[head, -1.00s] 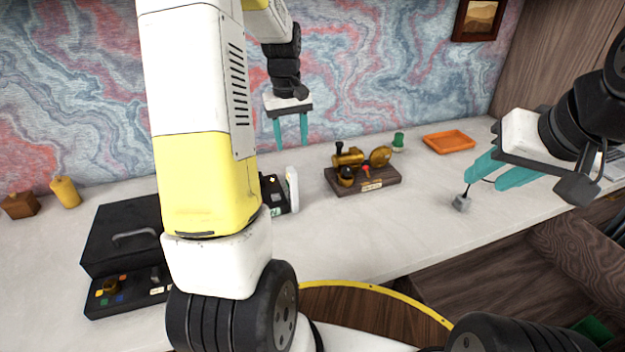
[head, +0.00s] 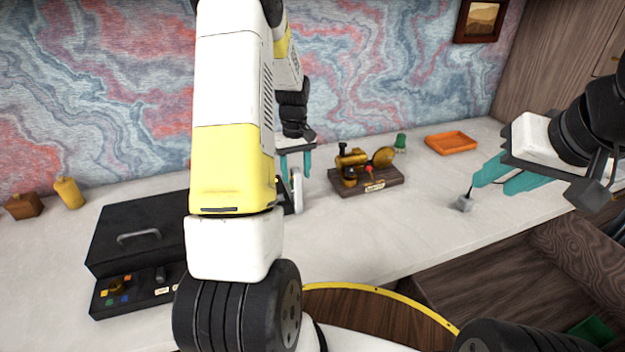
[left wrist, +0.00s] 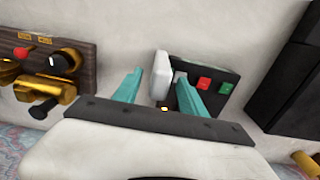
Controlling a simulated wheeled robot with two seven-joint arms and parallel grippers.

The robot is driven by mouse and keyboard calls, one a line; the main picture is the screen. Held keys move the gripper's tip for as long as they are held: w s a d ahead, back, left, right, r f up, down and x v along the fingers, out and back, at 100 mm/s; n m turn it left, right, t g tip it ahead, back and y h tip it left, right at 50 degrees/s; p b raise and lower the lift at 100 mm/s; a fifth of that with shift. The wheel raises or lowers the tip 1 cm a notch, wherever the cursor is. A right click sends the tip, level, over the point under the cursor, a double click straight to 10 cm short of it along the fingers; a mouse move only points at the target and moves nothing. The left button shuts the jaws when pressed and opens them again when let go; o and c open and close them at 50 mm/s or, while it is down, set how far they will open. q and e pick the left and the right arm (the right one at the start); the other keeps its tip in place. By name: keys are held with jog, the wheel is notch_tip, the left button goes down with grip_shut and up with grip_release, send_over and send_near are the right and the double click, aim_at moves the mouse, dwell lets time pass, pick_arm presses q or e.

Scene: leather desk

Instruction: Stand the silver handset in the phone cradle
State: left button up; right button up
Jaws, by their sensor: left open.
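The silver handset (head: 297,189) looks pale and stands upright at the right side of the dark phone cradle (head: 289,209), mostly behind my left arm in the head view. In the left wrist view the handset (left wrist: 161,76) is beside the black cradle (left wrist: 228,73) with red and green buttons. I cannot tell whether it is seated in it. My left gripper (head: 296,172) is open, its fingers on either side of the handset, with a gap visible on the left. My right gripper (head: 491,187) is open, over the desk at the right.
A brass model on a wooden base (head: 372,180) stands right of the handset. A black case (head: 135,235) lies left. An orange tray (head: 451,143) and a green item (head: 400,142) are behind.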

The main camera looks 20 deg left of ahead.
pick_arm(q)
grip_shut()
dwell(1.4)
